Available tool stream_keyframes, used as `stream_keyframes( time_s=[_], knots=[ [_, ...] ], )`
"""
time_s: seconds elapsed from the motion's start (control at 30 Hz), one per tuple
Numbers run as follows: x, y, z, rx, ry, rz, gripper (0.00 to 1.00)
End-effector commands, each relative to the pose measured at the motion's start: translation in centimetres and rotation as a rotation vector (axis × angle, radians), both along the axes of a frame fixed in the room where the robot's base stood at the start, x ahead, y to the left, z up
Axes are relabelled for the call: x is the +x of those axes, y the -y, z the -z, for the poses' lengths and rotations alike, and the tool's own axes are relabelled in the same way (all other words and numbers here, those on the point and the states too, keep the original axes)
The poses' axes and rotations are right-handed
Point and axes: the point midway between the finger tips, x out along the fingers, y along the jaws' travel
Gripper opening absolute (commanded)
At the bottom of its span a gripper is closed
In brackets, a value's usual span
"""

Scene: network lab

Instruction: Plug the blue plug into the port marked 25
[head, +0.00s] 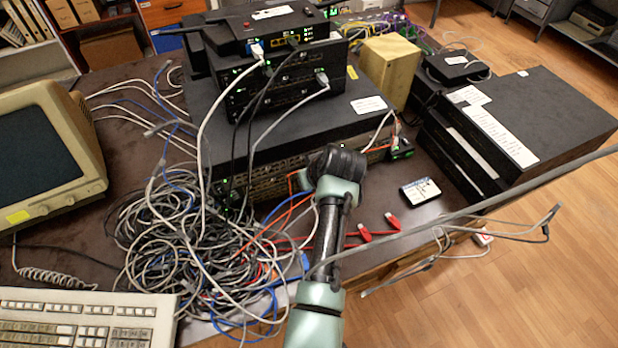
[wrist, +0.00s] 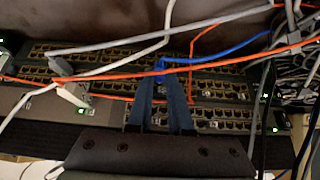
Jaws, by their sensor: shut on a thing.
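In the wrist view my gripper (wrist: 161,84) reaches up to the port panel (wrist: 215,88), with its two dark fingers close together. It is shut on the blue plug (wrist: 161,66), which shows at the fingertips. A blue cable (wrist: 232,49) runs from there to the upper right. The plug end is mostly hidden by the fingers, and I cannot tell whether it is inside a port. Port numbers are too small to read, so I cannot pick out port 25. In the head view my wrist hides the fingers and plug in front of the patch panel (head: 262,187).
An orange cable (wrist: 120,79) crosses the panel near my fingers. A grey plug (wrist: 74,95) sits left of them, and black cables hang at the right. In the head view a large cable tangle (head: 165,240) lies left of my arm; red plugs (head: 392,221) lie right.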

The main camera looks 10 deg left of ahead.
Motion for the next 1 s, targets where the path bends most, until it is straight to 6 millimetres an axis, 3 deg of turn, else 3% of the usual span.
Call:
stream_keyframes(
  time_s=[0.7, 0.73, 0.9, 1.0],
  knots=[
    [0.55, -0.38, 0.01, 0.001, 0.001, 0.0, 0.0],
    [0.56, -0.39, -0.01, 0.001, 0.001, 0.0, 0.2],
    [0.53, -0.38, -0.03, 0.001, 0.001, 0.0, 0.51],
    [0.52, -0.38, -0.02, 0.001, 0.001, 0.0, 0.53]
  ],
)
